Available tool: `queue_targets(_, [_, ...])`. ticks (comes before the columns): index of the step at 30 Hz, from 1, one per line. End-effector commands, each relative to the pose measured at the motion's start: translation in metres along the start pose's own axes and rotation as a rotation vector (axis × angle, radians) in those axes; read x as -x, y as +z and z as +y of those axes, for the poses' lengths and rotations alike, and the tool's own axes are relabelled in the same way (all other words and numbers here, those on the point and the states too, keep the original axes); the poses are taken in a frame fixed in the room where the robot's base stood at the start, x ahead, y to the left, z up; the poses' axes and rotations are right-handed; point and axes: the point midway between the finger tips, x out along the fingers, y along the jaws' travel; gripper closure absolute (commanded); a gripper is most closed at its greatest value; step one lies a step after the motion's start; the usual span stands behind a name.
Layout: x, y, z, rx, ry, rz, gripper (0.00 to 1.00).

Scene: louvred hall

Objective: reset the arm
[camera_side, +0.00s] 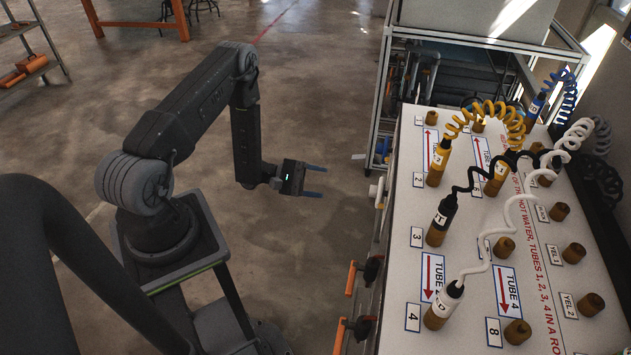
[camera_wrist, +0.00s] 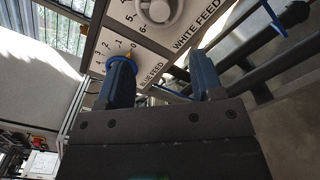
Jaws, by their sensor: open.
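My gripper (camera_side: 319,181) hangs open and empty in the side view, over the floor to the left of the white panel table (camera_side: 463,205). It is apart from the table, its fingers pointing right. In the wrist view my gripper (camera_wrist: 163,80) shows two separated blue-grey fingers with nothing between them. Beyond them is a panel with a white knob (camera_wrist: 158,10) marked WHITE FEED and a blue dial (camera_wrist: 118,60) marked BLUE FEED. The left finger partly covers the blue dial.
Coiled tubes in yellow (camera_side: 488,112), black, white and blue join plugs standing on the panel table. Brown sockets (camera_side: 591,304) stand between them. Orange handles (camera_side: 351,278) stick out at the table's left side. The floor (camera_side: 310,110) around my gripper is clear.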

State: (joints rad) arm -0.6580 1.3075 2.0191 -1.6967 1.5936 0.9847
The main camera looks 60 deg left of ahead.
Motion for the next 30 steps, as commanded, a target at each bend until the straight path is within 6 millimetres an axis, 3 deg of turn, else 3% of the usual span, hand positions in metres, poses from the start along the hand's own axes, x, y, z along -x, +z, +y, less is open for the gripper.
queue_targets(12, [0.004,0.001,0.001,-0.001,-0.003,-0.003,0.40])
queue_targets(16, [-0.006,0.015,0.014,-0.022,-0.054,-0.048,0.40])
queue_targets(20, [-0.029,0.054,0.040,-0.076,-0.194,-0.147,0.40])
queue_targets(24, [-0.051,0.112,0.063,-0.161,-0.408,-0.256,0.40])
queue_targets(30, [-0.064,0.193,0.077,-0.320,-0.718,-0.337,0.40])
